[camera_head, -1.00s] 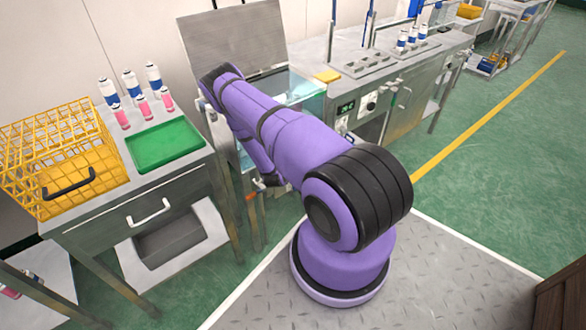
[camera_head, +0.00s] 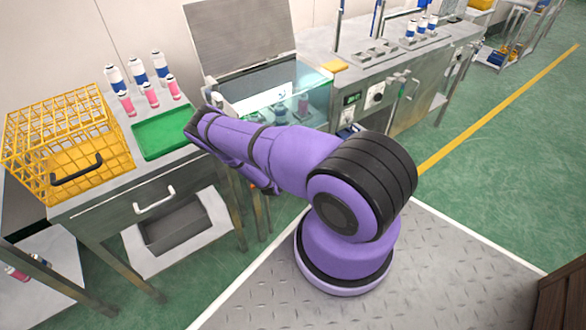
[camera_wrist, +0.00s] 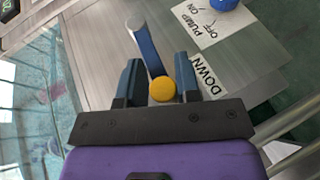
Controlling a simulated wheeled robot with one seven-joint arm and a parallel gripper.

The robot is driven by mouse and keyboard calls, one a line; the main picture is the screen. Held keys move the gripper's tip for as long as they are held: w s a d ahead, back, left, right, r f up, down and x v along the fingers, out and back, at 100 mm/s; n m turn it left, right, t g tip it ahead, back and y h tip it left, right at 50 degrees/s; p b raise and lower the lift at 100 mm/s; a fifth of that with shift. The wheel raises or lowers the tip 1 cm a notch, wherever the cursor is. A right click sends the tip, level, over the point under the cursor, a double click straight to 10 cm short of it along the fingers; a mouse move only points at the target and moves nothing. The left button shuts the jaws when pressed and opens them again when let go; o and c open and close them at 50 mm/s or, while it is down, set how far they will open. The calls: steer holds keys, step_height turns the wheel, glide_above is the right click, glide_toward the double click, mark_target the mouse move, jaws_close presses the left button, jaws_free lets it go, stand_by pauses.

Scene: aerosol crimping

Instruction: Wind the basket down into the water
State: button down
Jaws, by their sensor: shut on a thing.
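The glass-walled water bath (camera_head: 318,84) stands beyond my arm with its steel lid raised. A few cans (camera_head: 280,108) show dimly inside; I cannot make out their basket or how deep it sits. In the wrist view, a crank (camera_wrist: 147,50) with a blue arm and yellow knob (camera_wrist: 162,90) is on a grey steel panel with a "DOWN" label (camera_wrist: 209,78). My gripper (camera_wrist: 158,72) is shut on the crank, with a blue finger on each side of the knob. In the head view my arm hides the crank and the fingers.
A yellow wire crate (camera_head: 70,150) with a black handle stands on the left bench beside a green tray (camera_head: 165,132) and several capped cans (camera_head: 137,75). A blue knob (camera_wrist: 224,4) sits by a "PUMP ON OFF" label (camera_wrist: 200,22).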

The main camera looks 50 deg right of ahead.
steer(key=shift+s+a+f, duration=0.1)
steer(key=shift+s+f, duration=0.1)
steer(key=shift+f, duration=0.2)
steer(key=c, duration=1)
jaws_free()
steer(key=shift+c, duration=0.2)
steer(key=shift+w, duration=0.1)
steer(key=shift+a+r, duration=0.25)
steer(key=shift+a, duration=0.15)
steer(key=v, duration=0.9)
steer(key=shift+a+r, duration=0.2)
steer(key=shift+a, duration=0.1)
steer(key=shift+s, duration=0.2)
